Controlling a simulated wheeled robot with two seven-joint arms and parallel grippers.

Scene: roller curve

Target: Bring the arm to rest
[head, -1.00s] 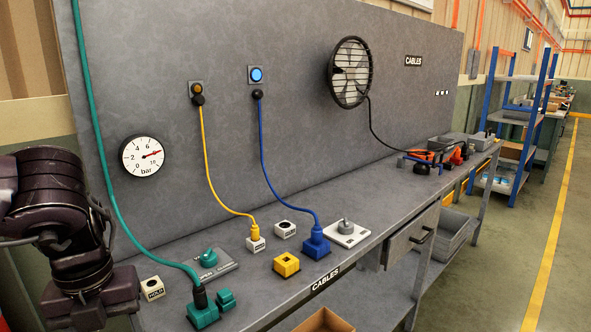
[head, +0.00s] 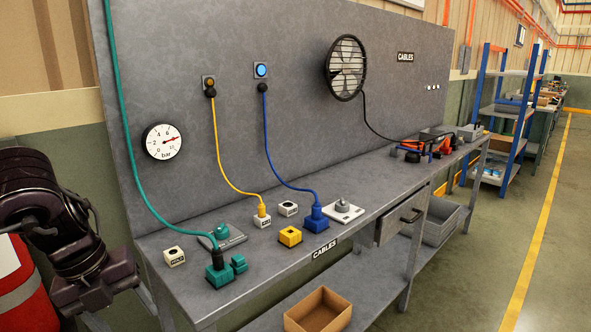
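My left arm comes in from the left edge and hangs down in front of the bench's left end. Its gripper (head: 95,290) is at the lower left, beside the bench; its fingers cannot be made out. My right gripper is not in view. The grey workbench (head: 205,297) carries a teal plug block (head: 219,275), a yellow socket block (head: 290,236), a blue plug block (head: 316,221) and white blocks, one of them labelled HOLD (head: 174,257). Teal, yellow and blue cables run up the back panel.
A cardboard box (head: 318,312) sits on the lower shelf, and a drawer (head: 403,217) is under the bench top. A red cylinder (head: 22,285) stands at the far left behind my arm. The floor to the right is open, past a blue shelf rack (head: 503,120).

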